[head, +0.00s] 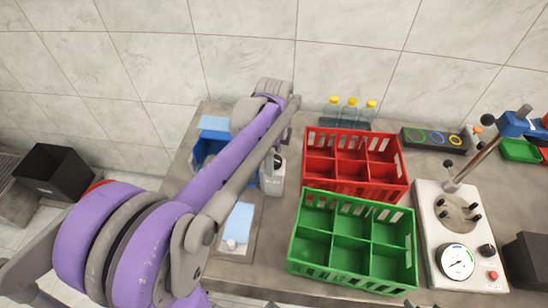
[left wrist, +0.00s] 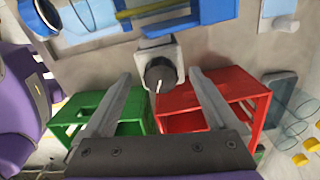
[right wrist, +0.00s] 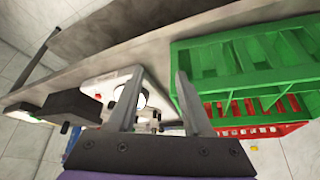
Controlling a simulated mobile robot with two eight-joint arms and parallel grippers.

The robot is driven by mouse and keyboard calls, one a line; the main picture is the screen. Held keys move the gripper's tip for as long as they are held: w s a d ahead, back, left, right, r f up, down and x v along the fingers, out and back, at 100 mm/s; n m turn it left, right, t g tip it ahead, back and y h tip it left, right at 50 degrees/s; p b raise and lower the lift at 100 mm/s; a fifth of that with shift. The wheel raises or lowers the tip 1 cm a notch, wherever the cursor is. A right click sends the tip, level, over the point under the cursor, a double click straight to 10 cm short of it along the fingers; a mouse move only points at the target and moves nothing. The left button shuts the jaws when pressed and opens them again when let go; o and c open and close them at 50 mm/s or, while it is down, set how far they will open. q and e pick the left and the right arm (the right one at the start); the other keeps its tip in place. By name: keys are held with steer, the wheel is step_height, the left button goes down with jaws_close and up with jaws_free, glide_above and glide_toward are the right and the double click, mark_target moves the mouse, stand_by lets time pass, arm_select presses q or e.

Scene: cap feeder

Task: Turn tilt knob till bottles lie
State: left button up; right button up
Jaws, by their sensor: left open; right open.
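A dark round knob (left wrist: 159,74) with a white pointer mark sits on a small grey box (left wrist: 176,49) in the left wrist view. In the head view the box (head: 273,183) stands left of the crates, its knob partly hidden by my arm. My left gripper (left wrist: 158,79) is open, its fingers spread either side of the knob in the picture; contact cannot be told. Three clear bottles (head: 348,113) with yellow caps stand upright at the back wall; several yellow-capped bottles (left wrist: 292,132) also show in the left wrist view. My right gripper (right wrist: 160,74) is open and empty.
A red crate (head: 398,190) and a green crate (head: 350,276) with empty compartments fill the middle of the table. A blue bin (head: 208,146) lies behind my left arm. A gauge panel (head: 430,225) and a control box (head: 436,140) stand at right.

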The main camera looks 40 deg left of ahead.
mark_target(276, 162)
arm_select(q)
steer(key=shift+w+r+p, duration=0.1)
steer(key=shift+r+p, duration=1.5)
steer(key=shift+r, duration=1.6)
arm_select(e)
steer(key=r, duration=0.1)
steer(key=w+r, duration=0.1)
steer(key=r, duration=0.1)
steer(key=w+r, duration=0.1)
steer(key=r, duration=0.1)
steer(key=shift+s, duration=0.15)
steer(key=shift+f, duration=0.1)
arm_select(q)
steer(key=shift+s+d, duration=0.25)
steer(key=shift+d, duration=0.15)
steer(key=s+d+f+n+t, duration=0.2)
steer(key=s+d+n+t, duration=0.1)
steer(key=s+d+n, duration=0.2)
steer(key=s+d+f+n+t, duration=0.2)
steer(key=s+d+n, duration=0.3)
steer(key=d+n, duration=0.2)
steer(key=shift+s+d+f+n+t, duration=0.15)
steer(key=shift+d+f+n+t, duration=0.2)
steer(key=shift+n, duration=0.45)
